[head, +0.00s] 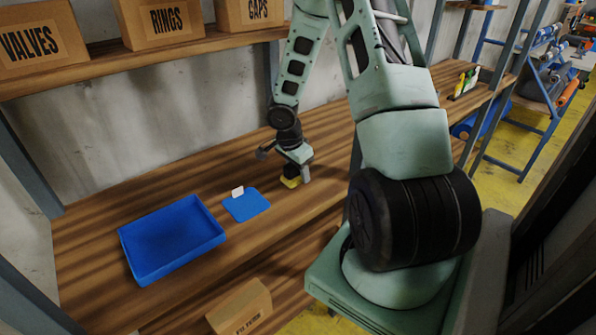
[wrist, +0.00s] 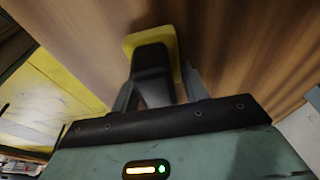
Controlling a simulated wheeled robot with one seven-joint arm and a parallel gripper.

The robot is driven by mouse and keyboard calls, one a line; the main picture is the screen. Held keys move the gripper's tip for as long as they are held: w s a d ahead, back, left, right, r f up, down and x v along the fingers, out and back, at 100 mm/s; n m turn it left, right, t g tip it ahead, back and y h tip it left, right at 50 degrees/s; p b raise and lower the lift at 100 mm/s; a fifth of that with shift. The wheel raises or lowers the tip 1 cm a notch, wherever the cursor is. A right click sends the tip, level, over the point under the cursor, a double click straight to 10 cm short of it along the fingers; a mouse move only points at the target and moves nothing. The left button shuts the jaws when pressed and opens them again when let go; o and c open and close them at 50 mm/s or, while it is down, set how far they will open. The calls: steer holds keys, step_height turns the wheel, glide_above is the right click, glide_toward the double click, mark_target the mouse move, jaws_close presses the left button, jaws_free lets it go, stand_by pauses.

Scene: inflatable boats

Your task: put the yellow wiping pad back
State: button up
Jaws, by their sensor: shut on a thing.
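The yellow wiping pad (head: 290,183) is at my gripper, over the wooden workbench, to the right of a flat blue mat. In the wrist view, the yellow pad (wrist: 135,42) shows beyond a dark grip block (wrist: 152,62) on its back. My gripper (head: 296,172) is shut on the pad by this block, with a finger on each side (wrist: 155,85). The gripper hides part of the pad. I cannot tell whether the pad touches the bench top or hangs just above it.
The blue mat (head: 248,206) has a small white tag (head: 237,191) at its back edge. A shallow, empty blue tray (head: 172,240) stands farther left. Cardboard boxes (head: 168,22) sit on the shelf above. Bare bench lies between the mat and my gripper.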

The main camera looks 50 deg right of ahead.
steer(key=shift+f, duration=0.2)
steer(key=o, duration=1.3)
steer(key=shift+r, duration=0.15)
